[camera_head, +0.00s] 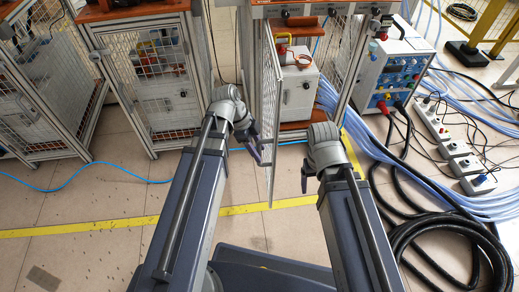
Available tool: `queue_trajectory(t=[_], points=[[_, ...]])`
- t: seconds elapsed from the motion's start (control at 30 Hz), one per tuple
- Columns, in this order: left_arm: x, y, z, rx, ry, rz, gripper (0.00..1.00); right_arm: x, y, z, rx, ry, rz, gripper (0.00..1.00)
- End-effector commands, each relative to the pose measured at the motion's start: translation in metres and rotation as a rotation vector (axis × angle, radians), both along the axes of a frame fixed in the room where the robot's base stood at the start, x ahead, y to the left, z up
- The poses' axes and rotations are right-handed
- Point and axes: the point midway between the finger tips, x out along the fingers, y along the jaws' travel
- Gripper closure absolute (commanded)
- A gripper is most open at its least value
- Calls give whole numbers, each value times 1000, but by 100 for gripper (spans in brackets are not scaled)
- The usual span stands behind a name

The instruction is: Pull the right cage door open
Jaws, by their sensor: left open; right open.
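The right cage door (270,95) is a narrow mesh panel in a grey metal frame. It stands swung out from the middle cage toward me and is seen nearly edge-on, so the cage front is open. My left gripper (258,150) is at the left side of the door's lower part, its open fingers close to the frame. I cannot tell whether they touch it. My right gripper (304,182) is to the right of the door and apart from it, below the cage opening. Its fingers are partly hidden by its wrist, and it appears empty.
A white box (298,92) stands inside the open cage. Other mesh cages (150,85) stand to the left. On the right are a blue-grey control unit (393,68), thick black cables (405,235) and a power strip (445,140). The floor at lower left is clear, crossed by a yellow line (95,226).

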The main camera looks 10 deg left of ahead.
Motion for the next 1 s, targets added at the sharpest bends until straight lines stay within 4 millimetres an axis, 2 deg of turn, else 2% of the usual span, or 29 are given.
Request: queue_trajectory(t=[0.03,0.2,0.4,1.0], points=[[0,3,12,0,0,1,50,0,0,12,0,0,-1,18],[0,12,35,0,-1,1,50,0,0,35,2,2,-2,18],[0,21,54,0,1,1,50,-1,1,54,6,3,-3,18],[0,23,55,0,1,0,50,-1,2,54,7,3,-4,18]])
